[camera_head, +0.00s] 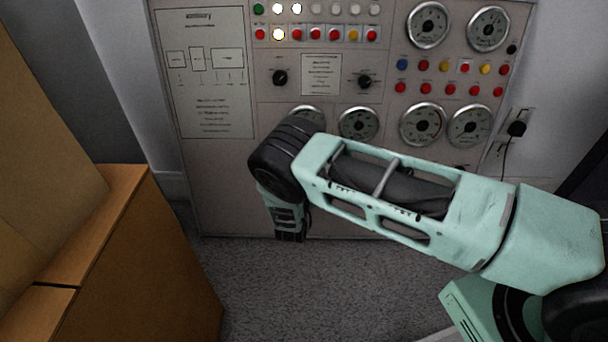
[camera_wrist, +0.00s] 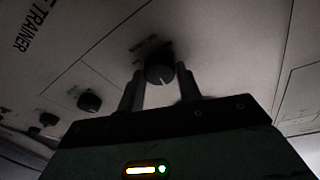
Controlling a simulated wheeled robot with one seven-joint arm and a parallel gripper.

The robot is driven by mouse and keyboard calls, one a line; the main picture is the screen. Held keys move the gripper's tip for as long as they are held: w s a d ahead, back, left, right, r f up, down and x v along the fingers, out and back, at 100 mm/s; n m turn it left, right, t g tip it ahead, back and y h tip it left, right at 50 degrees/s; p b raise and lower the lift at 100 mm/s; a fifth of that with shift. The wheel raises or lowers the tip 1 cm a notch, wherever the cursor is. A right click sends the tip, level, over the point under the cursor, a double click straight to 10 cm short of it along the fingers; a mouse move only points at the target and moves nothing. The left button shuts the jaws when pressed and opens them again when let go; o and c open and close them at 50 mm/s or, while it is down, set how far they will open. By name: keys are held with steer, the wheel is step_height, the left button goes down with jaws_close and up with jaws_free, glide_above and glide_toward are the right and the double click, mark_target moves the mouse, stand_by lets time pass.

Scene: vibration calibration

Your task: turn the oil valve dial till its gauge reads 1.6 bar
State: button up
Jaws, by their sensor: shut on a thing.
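In the wrist view a round black dial (camera_wrist: 159,66) with a pale pointer mark sits on the panel face. The two fingers of my gripper (camera_wrist: 158,82) stand on either side of it and are shut on it. The lettering by this dial is too dark and blurred to read. In the head view my arm hides this dial and my fingers. Several round gauges show on the panel, among them a lower middle gauge (camera_head: 358,123) and a partly covered one (camera_head: 306,112) to its left. I cannot tell which belongs to the oil valve, and their readings are too small to make out.
The grey panel (camera_head: 218,185) carries rows of coloured buttons and lamps, and two black knobs (camera_head: 280,78). More black dials (camera_wrist: 88,101) lie to the left in the wrist view. A brown wooden cabinet (camera_head: 130,265) stands at the left. The carpet (camera_head: 300,290) before the panel is clear.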

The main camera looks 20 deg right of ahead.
stand_by(0.4)
steer(key=o, duration=1)
steer(key=p+v, duration=0.4)
steer(key=v, duration=1.3)
steer(key=shift+s+p, duration=0.25)
steer(key=shift+p, duration=0.1)
steer(key=shift+a, duration=0.1)
